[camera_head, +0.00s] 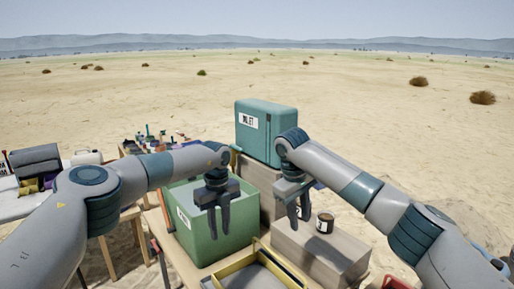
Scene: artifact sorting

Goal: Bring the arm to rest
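My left gripper (219,214) hangs pointing down over the green open bin (185,240). Its two dark fingers are spread apart with nothing seen between them. My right gripper (298,212) points down beside the dark jar (325,222), to the jar's left. Its fingers look apart, with nothing seen between them. The jar has a pale label and stands upright on a grey-brown block (320,255). My forearms cover part of the bin and the area behind it.
A teal case (264,130) with a white label stands at the back. A yellow-edged tray (237,267) lies in front. A side table (40,207) with a grey bag (36,161) is at left, and small items crowd a table behind my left arm. Open sand lies beyond.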

